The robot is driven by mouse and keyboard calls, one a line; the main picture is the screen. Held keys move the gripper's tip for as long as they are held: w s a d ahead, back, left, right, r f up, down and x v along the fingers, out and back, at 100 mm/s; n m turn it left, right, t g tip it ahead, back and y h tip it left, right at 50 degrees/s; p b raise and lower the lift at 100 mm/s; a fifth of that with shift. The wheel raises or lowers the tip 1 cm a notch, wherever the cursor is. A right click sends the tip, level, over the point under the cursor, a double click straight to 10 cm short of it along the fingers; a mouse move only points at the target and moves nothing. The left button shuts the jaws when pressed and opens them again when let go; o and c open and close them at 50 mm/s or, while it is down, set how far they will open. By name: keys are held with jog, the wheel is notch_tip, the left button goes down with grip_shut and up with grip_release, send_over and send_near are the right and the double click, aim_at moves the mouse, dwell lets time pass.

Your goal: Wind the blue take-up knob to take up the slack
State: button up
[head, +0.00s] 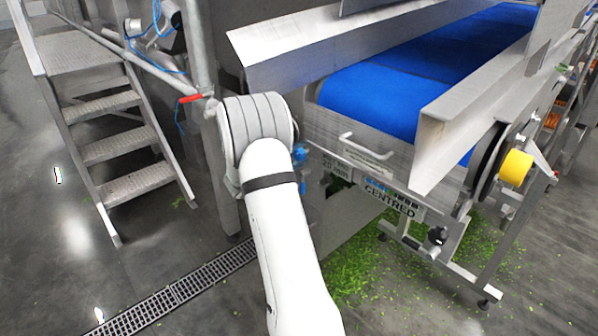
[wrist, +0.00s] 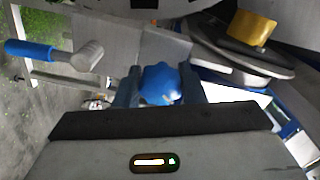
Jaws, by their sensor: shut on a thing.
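The blue take-up knob (wrist: 160,85) shows in the wrist view, between the two dark fingers of my gripper (wrist: 162,90). The fingers are shut on it, one on each side. In the head view my white arm reaches toward the left end of the conveyor frame and hides most of the gripper; only bits of blue show beside the arm's end. The blue conveyor belt (head: 385,95) lies on its steel frame, and I cannot tell its slack.
A blue-handled lever (wrist: 30,51) lies left of the knob in the wrist view. A yellow roller (head: 515,168) is at the frame's right. Metal steps (head: 110,150) stand at left. Green scraps (head: 365,265) litter the floor under the conveyor. A drain grate (head: 180,288) crosses open floor.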

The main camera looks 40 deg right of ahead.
jog(key=m+b, duration=0.2)
jog(key=b, duration=0.2)
jog(key=m+b, duration=0.3)
jog(key=b, duration=0.1)
jog(key=f+m+b, duration=0.1)
jog(key=m+b, duration=0.1)
jog(key=b, duration=0.3)
jog(key=m+b, duration=0.3)
jog(key=b, duration=0.1)
jog(key=shift+r+b, duration=0.2)
jog(key=shift+b, duration=0.1)
jog(key=shift+r+m+b, duration=0.15)
jog(key=shift+m+b, duration=0.45)
jog(key=shift+b, duration=0.15)
jog(key=shift+r, duration=0.1)
jog(key=o, duration=1)
jog(key=shift+s+a+p, duration=0.15)
jog(key=shift+a+p, duration=0.3)
jog(key=shift+a, duration=1.55)
jog(key=shift+s+a+p, duration=0.15)
jog(key=shift+a+p, duration=0.3)
jog(key=shift+a, duration=1.5)
